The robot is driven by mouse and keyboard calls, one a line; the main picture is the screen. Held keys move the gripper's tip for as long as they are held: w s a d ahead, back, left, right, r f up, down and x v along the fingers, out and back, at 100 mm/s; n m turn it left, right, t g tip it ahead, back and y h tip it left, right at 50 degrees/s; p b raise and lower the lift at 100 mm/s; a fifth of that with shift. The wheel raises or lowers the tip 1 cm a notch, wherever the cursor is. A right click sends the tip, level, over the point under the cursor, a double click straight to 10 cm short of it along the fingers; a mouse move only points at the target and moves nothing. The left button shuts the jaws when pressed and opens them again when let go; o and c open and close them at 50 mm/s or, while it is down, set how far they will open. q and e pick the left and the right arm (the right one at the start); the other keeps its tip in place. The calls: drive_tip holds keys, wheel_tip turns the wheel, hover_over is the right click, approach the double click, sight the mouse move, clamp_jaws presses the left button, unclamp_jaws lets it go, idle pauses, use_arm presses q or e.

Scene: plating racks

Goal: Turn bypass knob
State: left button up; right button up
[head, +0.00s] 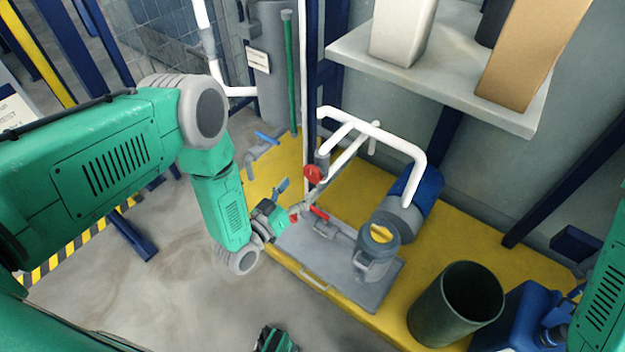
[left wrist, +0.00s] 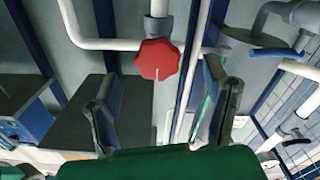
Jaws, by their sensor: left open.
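A red lobed knob (head: 313,175), which looks like the bypass knob, sits on the white pipework above the grey base plate. In the left wrist view the red knob (left wrist: 158,60) is on a vertical pipe, ahead of and between my open fingers, with a gap to them. My left gripper (head: 289,202) is open and empty, just to the left of and below the knob in the head view. Its two dark fingers also show in the left wrist view (left wrist: 162,92).
A red lever (head: 319,212) is close to my left gripper. A blue-handled valve (head: 266,138) is behind it. A pump (head: 377,254), a blue motor (head: 415,195) and a dark green bin (head: 455,304) stand to the right. A shelf (head: 430,70) overhangs.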

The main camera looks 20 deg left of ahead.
sight(311, 178)
use_arm(q)
drive_tip(key=b+x, duration=0.1)
drive_tip(key=x, duration=0.4)
drive_tip(key=shift+w+d+b, duration=0.1)
drive_tip(key=shift+d+b, duration=0.2)
drive_tip(key=shift+w+d+r, duration=0.1)
drive_tip(key=shift+w+d, duration=0.2)
drive_tip(key=shift+a, duration=0.35)
drive_tip(key=shift+c, duration=1.2)
drive_tip(key=c, duration=0.9)
drive_tip(key=shift+c, duration=0.2)
